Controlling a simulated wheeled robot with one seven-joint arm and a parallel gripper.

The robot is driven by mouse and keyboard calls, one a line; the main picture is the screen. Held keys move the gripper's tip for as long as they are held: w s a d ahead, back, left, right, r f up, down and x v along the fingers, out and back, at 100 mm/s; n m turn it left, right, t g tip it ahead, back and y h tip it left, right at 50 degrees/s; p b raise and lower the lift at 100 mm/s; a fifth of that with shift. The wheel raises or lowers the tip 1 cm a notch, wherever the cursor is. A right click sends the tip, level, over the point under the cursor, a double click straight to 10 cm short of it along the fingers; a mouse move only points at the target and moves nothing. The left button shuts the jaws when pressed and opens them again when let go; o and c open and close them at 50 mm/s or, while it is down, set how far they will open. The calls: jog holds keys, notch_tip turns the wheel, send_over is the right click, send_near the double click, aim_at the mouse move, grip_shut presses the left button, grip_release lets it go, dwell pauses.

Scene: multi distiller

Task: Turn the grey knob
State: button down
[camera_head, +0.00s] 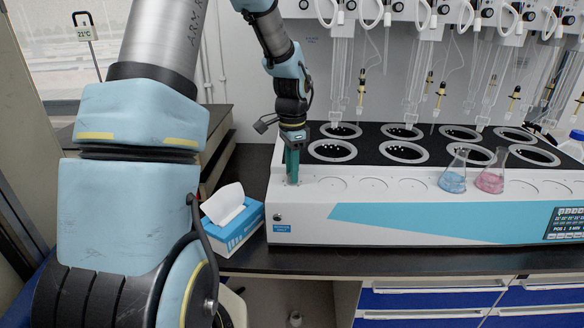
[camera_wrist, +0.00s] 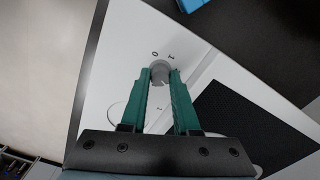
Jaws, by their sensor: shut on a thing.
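The grey knob (camera_wrist: 160,71) is on the white top of the distiller, with "0" and "1" marks beside it in the wrist view. My gripper (camera_wrist: 161,80) has green fingers, one on each side of the knob, and is shut on it. In the head view my gripper (camera_head: 292,180) points down at the left end of the distiller (camera_head: 420,215). The fingers hide the knob there.
A blue tissue box (camera_head: 233,230) stands on the dark bench just left of the distiller. A blue-liquid flask (camera_head: 453,180) and a pink-liquid flask (camera_head: 491,180) stand on the distiller's front ledge. Glass tubes hang above its round openings.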

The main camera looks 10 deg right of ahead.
jog(key=shift+m, duration=0.6)
jog(key=c, duration=0.7)
grip_release()
jog(key=shift+o, duration=0.2)
jog(key=shift+r, duration=0.1)
notch_tip(320, 180, up, 11)
jog(key=b, duration=0.2)
jog(key=shift+f, duration=0.2)
jog(key=s+a+f+n, duration=0.4)
jog(key=s+a+n, duration=0.3)
jog(key=a, duration=0.1)
jog(key=s+a+f+n+t, duration=0.1)
jog(key=s+a+f+n, duration=0.3)
jog(key=s+a+n, duration=0.3)
jog(key=shift+a+n+t, duration=0.3)
jog(key=shift+a+n, duration=0.5)
